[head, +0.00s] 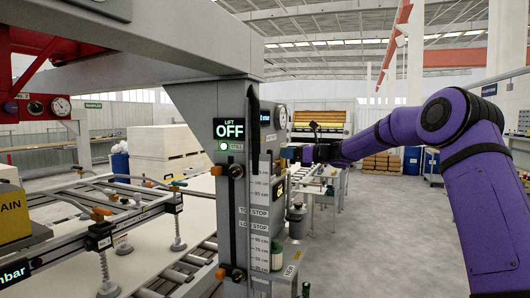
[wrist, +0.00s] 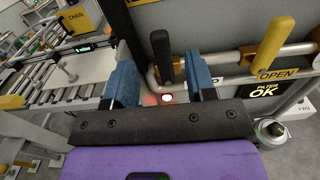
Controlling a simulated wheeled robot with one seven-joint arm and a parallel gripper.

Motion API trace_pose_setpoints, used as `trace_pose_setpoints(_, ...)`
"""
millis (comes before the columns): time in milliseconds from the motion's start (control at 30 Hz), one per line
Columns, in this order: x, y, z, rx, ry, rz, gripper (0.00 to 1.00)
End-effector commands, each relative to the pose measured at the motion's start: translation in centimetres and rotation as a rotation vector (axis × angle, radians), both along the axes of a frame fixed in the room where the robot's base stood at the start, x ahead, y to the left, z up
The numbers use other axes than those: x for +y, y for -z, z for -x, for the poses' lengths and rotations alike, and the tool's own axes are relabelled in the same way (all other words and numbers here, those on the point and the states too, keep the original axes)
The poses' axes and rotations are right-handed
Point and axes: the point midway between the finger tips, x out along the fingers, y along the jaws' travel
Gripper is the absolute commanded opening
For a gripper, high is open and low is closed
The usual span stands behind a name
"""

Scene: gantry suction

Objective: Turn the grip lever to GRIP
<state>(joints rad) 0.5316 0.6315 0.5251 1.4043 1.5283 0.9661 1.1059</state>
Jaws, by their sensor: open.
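In the wrist view, a lever with an upright black handle (wrist: 161,52) stands between the two blue fingers of my gripper (wrist: 158,66). The fingers are apart, with a gap on both sides of the handle. No label for this lever is readable, so I cannot tell its marked position. In the head view, my gripper (head: 290,153) is at the side face of the grey gantry post (head: 198,115), where the levers are too small or hidden to make out.
A suction frame (head: 105,215) and roller conveyor lie left; open floor (head: 385,235) lies right.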

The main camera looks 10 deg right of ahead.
Motion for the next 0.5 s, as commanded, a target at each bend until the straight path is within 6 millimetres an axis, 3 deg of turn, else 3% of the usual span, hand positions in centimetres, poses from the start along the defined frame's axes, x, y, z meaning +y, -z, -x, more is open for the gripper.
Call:
trace_pose_setpoints(233,3.8,0.0,-2.6,-0.002,-0.004,0.002,0.51)
trace_pose_setpoints(500,6.7,0.0,-4.7,-0.003,-0.003,0.004,0.51)
